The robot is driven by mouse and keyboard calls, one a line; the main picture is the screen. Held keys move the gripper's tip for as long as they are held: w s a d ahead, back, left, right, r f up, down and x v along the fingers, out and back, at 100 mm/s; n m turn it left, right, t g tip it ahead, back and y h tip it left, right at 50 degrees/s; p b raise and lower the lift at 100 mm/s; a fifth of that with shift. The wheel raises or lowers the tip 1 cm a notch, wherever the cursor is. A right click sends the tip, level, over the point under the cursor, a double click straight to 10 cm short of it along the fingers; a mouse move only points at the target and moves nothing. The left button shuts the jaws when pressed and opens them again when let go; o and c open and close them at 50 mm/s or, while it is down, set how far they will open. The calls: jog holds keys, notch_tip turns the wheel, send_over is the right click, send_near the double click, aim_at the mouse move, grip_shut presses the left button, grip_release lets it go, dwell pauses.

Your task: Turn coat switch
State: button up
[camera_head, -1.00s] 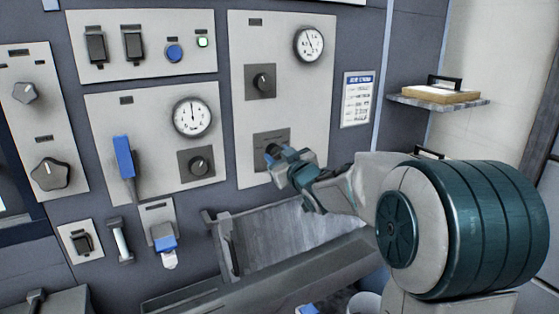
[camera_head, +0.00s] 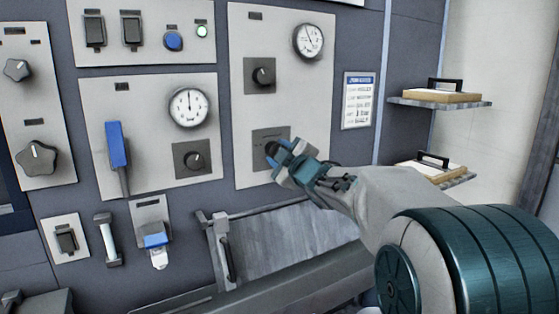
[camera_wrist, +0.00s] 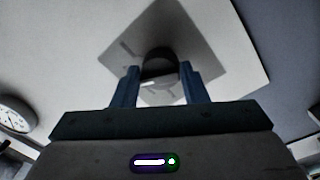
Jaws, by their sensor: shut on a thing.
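The switch is a dark round knob on a grey square plate (camera_head: 262,137), low on the tall light panel (camera_head: 284,106). My gripper (camera_head: 280,153) is at this knob, and its blue fingers cover most of it in the head view. In the wrist view the dark knob (camera_wrist: 159,62) sits between the two fingertips (camera_wrist: 158,82), and the plate (camera_wrist: 190,35) looks turned in the picture. My gripper is shut on the knob. No readable label shows which switch is the coat switch.
Another knob (camera_head: 263,75) and a gauge (camera_head: 308,41) are above on the same panel. A blue lever (camera_head: 117,145) and knob (camera_head: 193,159) are to the left. A sloped metal chute (camera_head: 280,240) lies below.

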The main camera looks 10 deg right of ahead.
jog(key=shift+f, duration=0.2)
dwell(0.3)
jog(key=o, duration=0.9)
jog(key=shift+r, duration=0.1)
jog(key=shift+o, duration=0.2)
jog(key=v, duration=1.4)
jog(key=shift+p, duration=0.3)
jog(key=shift+r, duration=0.1)
